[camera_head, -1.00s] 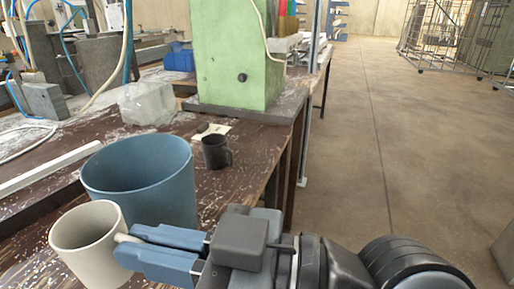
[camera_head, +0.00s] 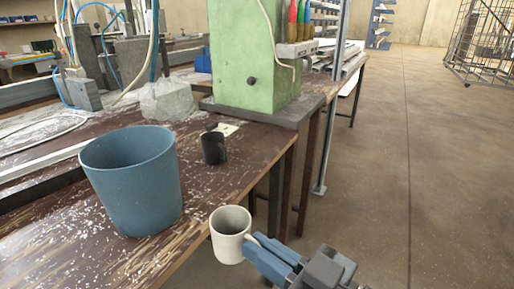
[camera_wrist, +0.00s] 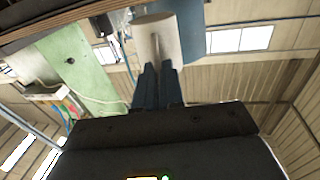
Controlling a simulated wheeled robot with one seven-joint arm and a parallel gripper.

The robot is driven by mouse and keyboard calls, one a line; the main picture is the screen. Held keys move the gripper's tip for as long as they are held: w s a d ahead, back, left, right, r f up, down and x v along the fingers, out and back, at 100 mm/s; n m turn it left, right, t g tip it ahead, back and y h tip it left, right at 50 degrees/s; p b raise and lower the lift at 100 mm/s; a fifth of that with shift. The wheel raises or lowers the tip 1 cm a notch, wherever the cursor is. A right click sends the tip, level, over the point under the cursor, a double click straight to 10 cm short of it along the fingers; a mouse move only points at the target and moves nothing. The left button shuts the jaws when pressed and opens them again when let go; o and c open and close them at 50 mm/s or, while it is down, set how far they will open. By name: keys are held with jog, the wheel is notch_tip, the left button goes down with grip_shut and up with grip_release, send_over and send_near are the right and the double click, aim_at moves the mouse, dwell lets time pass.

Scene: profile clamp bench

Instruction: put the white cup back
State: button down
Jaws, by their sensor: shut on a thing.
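The white cup (camera_head: 230,238) is upright at the bench's near right edge in the head view. My gripper (camera_head: 262,246) comes from the lower right and is shut on the cup's handle. The wrist view also shows the white cup (camera_wrist: 157,42) at the tips of the closed fingers of my gripper (camera_wrist: 157,75). The head view does not clearly show whether the cup's base touches anything; it appears to be out past the bench edge.
A big blue bin (camera_head: 135,185) stands on the brown bench (camera_head: 60,245), left of the cup. A black mug (camera_head: 214,148) stands farther back, before the green machine column (camera_head: 250,65). Bare bench lies between bin and black mug. Open floor (camera_head: 410,170) is at right.

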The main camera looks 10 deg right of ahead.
jog(key=w+d+f+m+t+h, duration=0.2)
jog(key=w+d+f+m+h, duration=0.1)
jog(key=d+f+h, duration=0.3)
jog(key=w+d+f+m+t+h, duration=0.2)
jog(key=w+d+f+m+h, duration=0.2)
jog(key=d+f, duration=0.6)
notch_tip(320, 180, down, 5)
jog(key=shift+w+r+m+h, duration=0.15)
jog(key=shift+m+h, duration=0.35)
jog(key=shift+h, duration=0.7)
